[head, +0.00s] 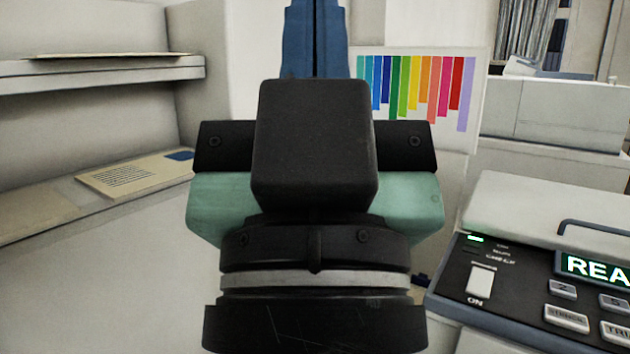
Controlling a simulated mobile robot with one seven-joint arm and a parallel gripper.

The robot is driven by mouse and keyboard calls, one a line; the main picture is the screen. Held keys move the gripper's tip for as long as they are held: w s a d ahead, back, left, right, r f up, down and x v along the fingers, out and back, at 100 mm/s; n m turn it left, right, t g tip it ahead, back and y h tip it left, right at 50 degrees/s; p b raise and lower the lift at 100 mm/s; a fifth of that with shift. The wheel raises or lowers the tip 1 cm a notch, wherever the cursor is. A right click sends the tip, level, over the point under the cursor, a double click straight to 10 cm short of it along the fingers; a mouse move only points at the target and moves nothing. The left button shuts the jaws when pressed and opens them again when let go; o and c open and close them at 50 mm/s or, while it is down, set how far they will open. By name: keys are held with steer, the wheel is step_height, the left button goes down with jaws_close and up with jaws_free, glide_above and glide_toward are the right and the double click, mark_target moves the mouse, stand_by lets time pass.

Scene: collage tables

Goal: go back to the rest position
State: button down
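My gripper (316,28) fills the middle of the head view, seen from behind and pointing away from me. Its two blue fingers lie side by side at the top with only a thin seam between them, so it looks shut. I see nothing held between them, though the top of the frame cuts close to the tips. My black and green wrist hides the lower parts of the fingers and whatever is behind it.
A machine with a lit display and keys (566,290) stands close at the right. A colour chart (425,95) is behind my gripper. Shelves (110,70) and a printed booklet (140,175) are at the left. The pale surface (100,280) at lower left is clear.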

step_height(320, 180, up, 22)
steer(key=p, duration=2)
steer(key=shift+r, duration=0.15)
